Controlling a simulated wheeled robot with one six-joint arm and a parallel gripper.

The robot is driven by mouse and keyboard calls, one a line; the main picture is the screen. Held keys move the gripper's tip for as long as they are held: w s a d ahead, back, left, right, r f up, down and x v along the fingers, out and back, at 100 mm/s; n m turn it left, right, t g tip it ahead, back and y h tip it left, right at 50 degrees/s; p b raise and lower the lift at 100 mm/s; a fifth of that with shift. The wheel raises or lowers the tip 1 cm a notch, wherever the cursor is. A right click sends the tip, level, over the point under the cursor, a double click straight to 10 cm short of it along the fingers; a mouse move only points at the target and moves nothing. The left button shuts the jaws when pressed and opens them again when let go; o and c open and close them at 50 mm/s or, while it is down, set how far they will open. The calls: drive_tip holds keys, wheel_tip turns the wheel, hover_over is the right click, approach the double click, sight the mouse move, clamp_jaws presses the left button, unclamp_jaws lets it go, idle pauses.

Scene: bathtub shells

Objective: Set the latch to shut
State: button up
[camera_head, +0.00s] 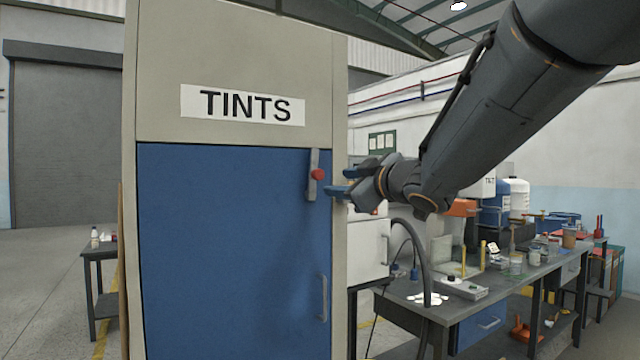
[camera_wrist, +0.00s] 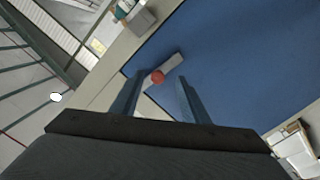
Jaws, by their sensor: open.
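The latch (camera_head: 313,177) is a grey bar with a red knob, mounted near the top right corner of the blue cabinet door (camera_head: 230,250). In the head view the bar stands upright, wholly on the door. The latch also shows in the wrist view (camera_wrist: 171,65), ahead of my fingers and between their lines. My gripper (camera_head: 338,181) is open and empty, just to the right of the red knob. I see a gap between fingers and knob in the head view. In the wrist view my gripper (camera_wrist: 157,92) has its two blue fingers spread apart.
The grey cabinet frame (camera_head: 341,260) carries a TINTS sign (camera_head: 243,105) above the door. A grey handle (camera_head: 322,297) sits lower on the door. A cluttered workbench (camera_head: 480,310) stands at the right, and a small table (camera_head: 97,255) at the left.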

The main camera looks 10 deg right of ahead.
sight(319, 174)
drive_tip(key=shift+n+y, duration=0.5)
drive_tip(key=shift+n, duration=0.1)
drive_tip(key=w+a, duration=0.1)
drive_tip(key=w, duration=0.1)
drive_tip(key=w+a+r, duration=0.1)
drive_tip(key=w, duration=0.1)
drive_tip(key=w+a+p, duration=0.1)
drive_tip(key=w, duration=0.2)
drive_tip(key=shift+a+r, duration=0.15)
drive_tip(key=shift+r, duration=0.25)
clamp_jaws()
